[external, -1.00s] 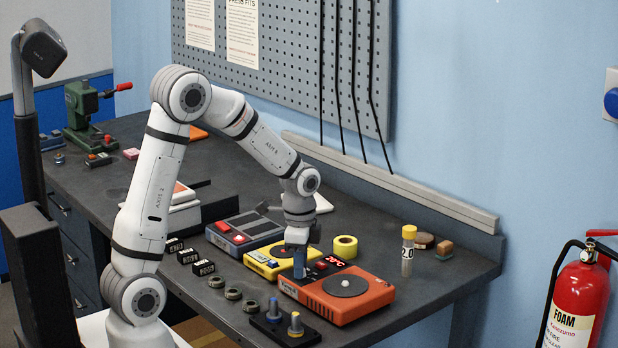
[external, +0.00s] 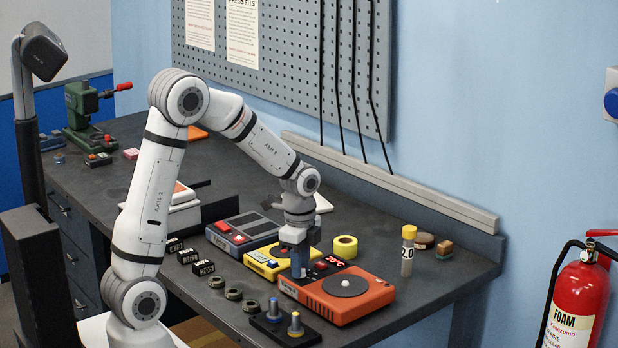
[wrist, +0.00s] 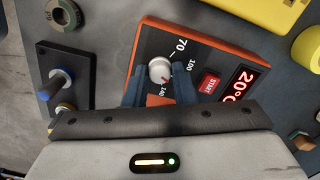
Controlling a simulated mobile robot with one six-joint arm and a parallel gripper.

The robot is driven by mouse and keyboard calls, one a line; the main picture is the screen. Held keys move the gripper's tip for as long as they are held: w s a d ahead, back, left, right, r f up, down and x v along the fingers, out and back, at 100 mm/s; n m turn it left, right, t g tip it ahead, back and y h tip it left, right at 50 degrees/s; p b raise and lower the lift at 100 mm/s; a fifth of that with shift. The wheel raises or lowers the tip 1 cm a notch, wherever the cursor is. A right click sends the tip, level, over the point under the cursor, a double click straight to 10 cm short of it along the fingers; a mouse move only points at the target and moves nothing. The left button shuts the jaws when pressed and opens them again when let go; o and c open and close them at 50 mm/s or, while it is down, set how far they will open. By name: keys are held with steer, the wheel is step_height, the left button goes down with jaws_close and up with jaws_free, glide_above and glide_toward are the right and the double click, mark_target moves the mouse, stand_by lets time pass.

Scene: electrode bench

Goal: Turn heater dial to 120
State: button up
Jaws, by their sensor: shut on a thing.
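The orange heater (external: 345,305) stands near the front right of the bench, with a round grey plate on top. Its black panel shows in the wrist view, framed by an orange edge (wrist: 215,46). The pale round dial (wrist: 159,69) has a small red mark on its lower right, towards the printed 140. The labels 70 and 100 lie to its right. My gripper (wrist: 160,80) is shut on the dial, one blue finger on each side. In the external view my gripper (external: 299,265) points down and hides the dial.
A red START button (wrist: 208,84) and a display (wrist: 243,84) reading 20°C are beside the dial. A yellow device (external: 262,262) stands close to the left. A black stand with blue and yellow posts (external: 285,330) is in front.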

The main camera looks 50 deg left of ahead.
steer(key=o, duration=1)
steer(key=shift+r, duration=0.1)
step_height(320, 180, up, 8)
steer(key=shift+f, duration=0.15)
